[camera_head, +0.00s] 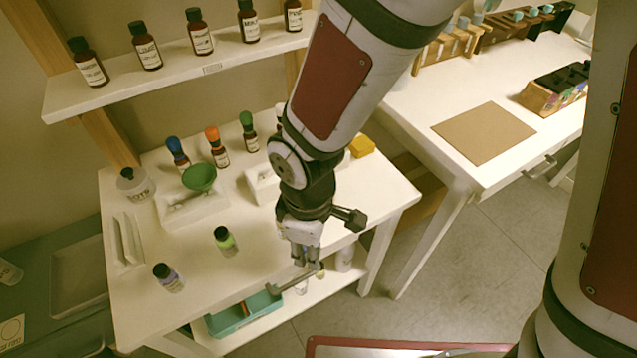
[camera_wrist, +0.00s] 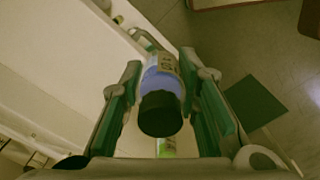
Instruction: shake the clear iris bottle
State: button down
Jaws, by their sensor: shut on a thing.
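My gripper (camera_head: 306,262) is over the front right edge of the white table. In the wrist view, my gripper (camera_wrist: 165,105) is shut on a clear bottle with bluish contents (camera_wrist: 163,82), with its black cap (camera_wrist: 160,114) toward the camera. Its label is too blurred to read, so I cannot confirm that it is iris. In the head view it is not clearly visible at the fingers. A dark-capped bottle with a pale purple body (camera_head: 168,279) and a dark-capped green bottle (camera_head: 226,241) stand on the table.
The white table (camera_head: 200,305) also holds a green funnel (camera_head: 199,177), colour-capped brown bottles and a round jar (camera_head: 135,184). A teal tray (camera_head: 243,314) is on the shelf below. A shelf (camera_head: 150,88) of brown bottles is behind. Another table (camera_head: 425,110) stands at right.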

jog(key=shift+s+r+p, duration=0.15)
jog(key=shift+r+p, duration=2.05)
jog(key=shift+r, duration=0.75)
jog(key=c, duration=1.8)
grip_release()
jog(key=c, duration=0.5)
jog(key=shift+r, duration=0.1)
grip_shut()
notch_tip(320, 180, up, 6)
jog(key=shift+r, duration=0.1)
notch_tip(320, 180, down, 6)
jog(key=shift+f, duration=0.15)
jog(key=shift+a, duration=0.1)
notch_tip(320, 180, up, 6)
jog(key=shift+r, duration=0.1)
notch_tip(320, 180, down, 6)
jog(key=shift+f, duration=0.3)
notch_tip(320, 180, up, 7)
jog(key=shift+f, duration=0.2)
notch_tip(320, 180, down, 6)
jog(key=shift+f, duration=0.3)
notch_tip(320, 180, up, 7)
jog(key=shift+f, duration=0.2)
notch_tip(320, 180, down, 7)
jog(key=shift+r, duration=0.3)
